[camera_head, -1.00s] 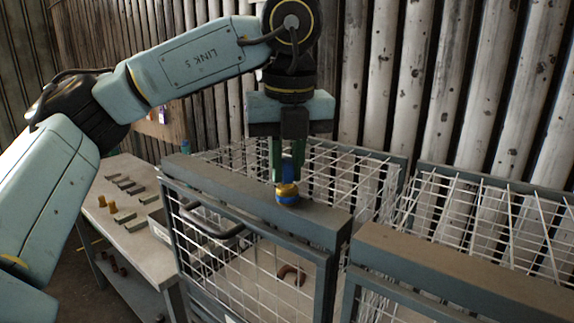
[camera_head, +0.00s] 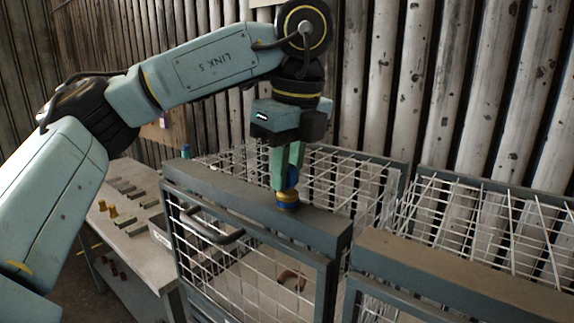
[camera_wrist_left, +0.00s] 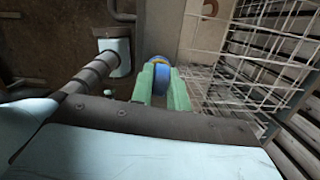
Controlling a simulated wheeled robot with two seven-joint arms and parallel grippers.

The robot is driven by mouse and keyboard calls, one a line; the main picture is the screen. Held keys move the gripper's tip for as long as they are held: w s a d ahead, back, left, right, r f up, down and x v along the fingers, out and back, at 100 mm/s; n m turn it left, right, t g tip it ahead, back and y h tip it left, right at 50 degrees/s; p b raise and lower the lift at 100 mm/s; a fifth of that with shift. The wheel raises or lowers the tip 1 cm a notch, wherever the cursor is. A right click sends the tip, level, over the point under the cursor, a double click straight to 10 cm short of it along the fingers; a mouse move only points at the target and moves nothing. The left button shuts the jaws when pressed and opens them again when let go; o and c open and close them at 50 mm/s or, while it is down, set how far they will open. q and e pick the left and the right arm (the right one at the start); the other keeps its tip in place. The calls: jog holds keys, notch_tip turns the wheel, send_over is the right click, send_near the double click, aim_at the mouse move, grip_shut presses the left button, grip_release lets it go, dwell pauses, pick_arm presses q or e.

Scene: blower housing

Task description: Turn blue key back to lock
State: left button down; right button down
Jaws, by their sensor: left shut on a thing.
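The blue key (camera_head: 292,178) stands upright in a brass-coloured lock (camera_head: 288,199) on top of the grey beam (camera_head: 235,203) of the wire cage's front frame. My left gripper (camera_head: 288,184) points straight down with its green fingers shut on the key, partly hiding it. In the left wrist view the blue key (camera_wrist_left: 162,76) shows between the two green fingertips (camera_wrist_left: 162,88). My right gripper is in neither view.
A dark handle (camera_head: 212,232) sticks out from the cage front below the beam. A second cage (camera_head: 460,270) stands to the right. A table (camera_head: 140,245) with small blocks and yellow pieces is at the left. Ribbed metal wall stands behind.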

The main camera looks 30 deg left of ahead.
pick_arm(q)
jog(key=shift+n, duration=0.6)
jog(key=c, duration=1.3)
grip_release()
jog(key=shift+r, duration=0.1)
